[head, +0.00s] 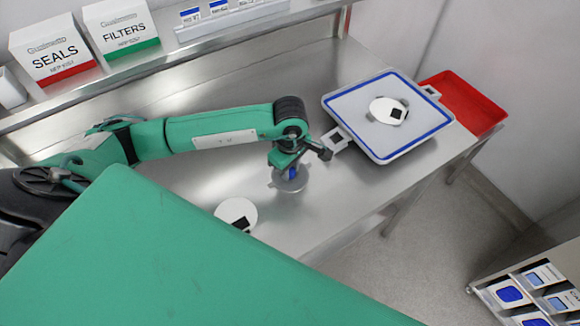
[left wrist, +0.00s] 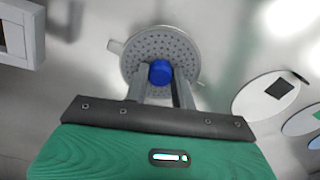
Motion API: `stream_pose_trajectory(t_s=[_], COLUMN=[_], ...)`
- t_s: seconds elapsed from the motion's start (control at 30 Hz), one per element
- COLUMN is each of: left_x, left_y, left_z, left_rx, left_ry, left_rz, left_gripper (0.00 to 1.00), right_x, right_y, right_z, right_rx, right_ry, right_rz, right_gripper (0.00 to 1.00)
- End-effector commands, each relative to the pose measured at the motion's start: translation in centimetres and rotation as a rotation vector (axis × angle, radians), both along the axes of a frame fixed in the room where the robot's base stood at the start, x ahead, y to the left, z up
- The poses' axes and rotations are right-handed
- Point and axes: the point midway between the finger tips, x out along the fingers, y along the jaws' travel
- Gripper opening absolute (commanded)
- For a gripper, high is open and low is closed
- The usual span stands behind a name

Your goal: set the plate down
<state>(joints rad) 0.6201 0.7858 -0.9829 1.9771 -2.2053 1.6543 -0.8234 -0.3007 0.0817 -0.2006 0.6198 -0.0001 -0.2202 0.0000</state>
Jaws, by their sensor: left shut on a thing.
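A round grey perforated plate (left wrist: 135,58) with a blue knob (left wrist: 160,72) in its middle shows in the left wrist view. My left gripper (left wrist: 160,82) is shut on the knob, with a finger on either side. In the head view the plate (head: 291,184) is under my left gripper (head: 291,169), over the steel bench between a white disc and the tray. It looks close to the bench top. I cannot tell whether it touches. My right gripper is in neither view.
A white disc with a black square (head: 236,213) lies near the bench's front edge. A blue-rimmed white tray (head: 345,118) holding another disc (head: 384,108) is to the right, by a red bin (head: 462,102). SEALS (head: 53,50) and FILTERS (head: 122,27) boxes stand on the back shelf.

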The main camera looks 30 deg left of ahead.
Motion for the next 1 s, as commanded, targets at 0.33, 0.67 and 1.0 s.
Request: stream_pose_trajectory(t_s=[0.33,0.67,1.0], left_x=[0.0,0.2,0.1], left_y=[0.0,0.0,0.0], left_z=[0.0,2.4,9.6], left_rx=[0.0,-0.001,0.001], left_ry=[0.0,-0.006,-0.005], left_rz=[0.0,0.0,-0.001], left_gripper=[0.47,0.47,0.47], right_x=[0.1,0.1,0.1], right_y=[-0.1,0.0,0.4], right_z=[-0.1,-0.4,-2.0], right_rx=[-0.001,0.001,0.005], right_ry=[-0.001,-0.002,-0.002], right_rz=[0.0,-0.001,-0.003], right_gripper=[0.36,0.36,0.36])
